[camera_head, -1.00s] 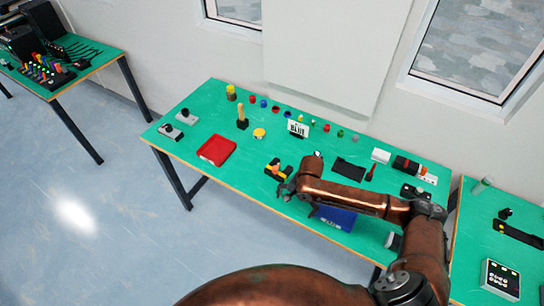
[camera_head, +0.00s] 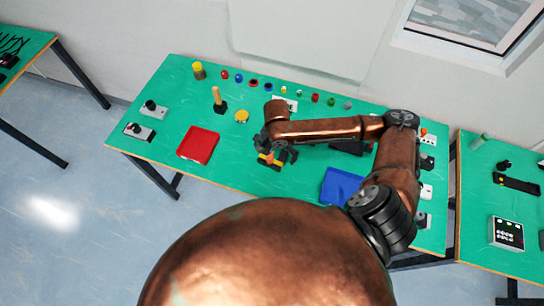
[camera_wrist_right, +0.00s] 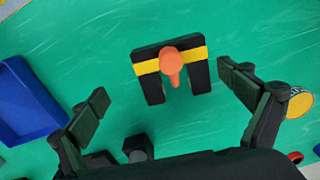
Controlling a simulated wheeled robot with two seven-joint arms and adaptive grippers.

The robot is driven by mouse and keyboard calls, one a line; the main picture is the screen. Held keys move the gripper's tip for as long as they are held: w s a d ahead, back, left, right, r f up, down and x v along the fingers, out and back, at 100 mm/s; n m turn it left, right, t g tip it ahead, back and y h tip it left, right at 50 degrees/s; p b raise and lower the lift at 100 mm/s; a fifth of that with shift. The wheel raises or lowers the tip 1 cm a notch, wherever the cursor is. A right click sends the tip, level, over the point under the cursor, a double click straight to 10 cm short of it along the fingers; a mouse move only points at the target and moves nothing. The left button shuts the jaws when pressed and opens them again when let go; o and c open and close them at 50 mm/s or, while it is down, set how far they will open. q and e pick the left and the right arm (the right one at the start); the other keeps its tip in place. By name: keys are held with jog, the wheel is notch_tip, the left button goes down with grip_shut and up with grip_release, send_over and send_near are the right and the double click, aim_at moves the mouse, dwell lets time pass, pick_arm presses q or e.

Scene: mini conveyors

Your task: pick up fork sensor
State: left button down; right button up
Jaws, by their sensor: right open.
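The fork sensor (camera_wrist_right: 153,89) is a black U-shaped piece with a yellow stripe and an orange knob. It lies on the green table in the right wrist view, its prongs pointing down in the picture. In the head view the fork sensor (camera_head: 264,161) is partly covered by my right gripper (camera_head: 281,156). In the right wrist view my right gripper (camera_wrist_right: 163,86) is open, with one finger to each side of the sensor and apart from it. Nothing is between the fingers in their grip. My left gripper is not in view.
A red box (camera_head: 198,145) lies to the left and a blue tray (camera_head: 339,186) to the right on the table. A yellow round piece (camera_head: 241,117) and a wooden peg (camera_head: 217,98) stand behind left. Small coloured pieces line the back.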

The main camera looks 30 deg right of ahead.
aim_at(273, 154)
jog(key=f, duration=0.1)
jog(key=w+f, duration=0.1)
jog(key=f, duration=0.1)
jog(key=w+f, duration=0.1)
jog(key=shift+w+a+f, duration=0.15)
jog(key=shift+s+f, duration=0.3)
jog(key=shift+f, duration=0.15)
jog(key=shift+s+r, duration=0.1)
jog(key=shift+w+f, duration=0.2)
jog(key=shift+w, duration=0.15)
jog(key=c, duration=0.3)
jog(key=shift+s+r, duration=0.1)
jog(key=shift+s, duration=0.15)
jog(key=c, duration=0.5)
jog(key=shift+w, duration=0.1)
jog(key=c, duration=0.3)
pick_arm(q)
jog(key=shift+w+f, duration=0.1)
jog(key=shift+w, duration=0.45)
pick_arm(e)
jog(key=c, duration=0.3)
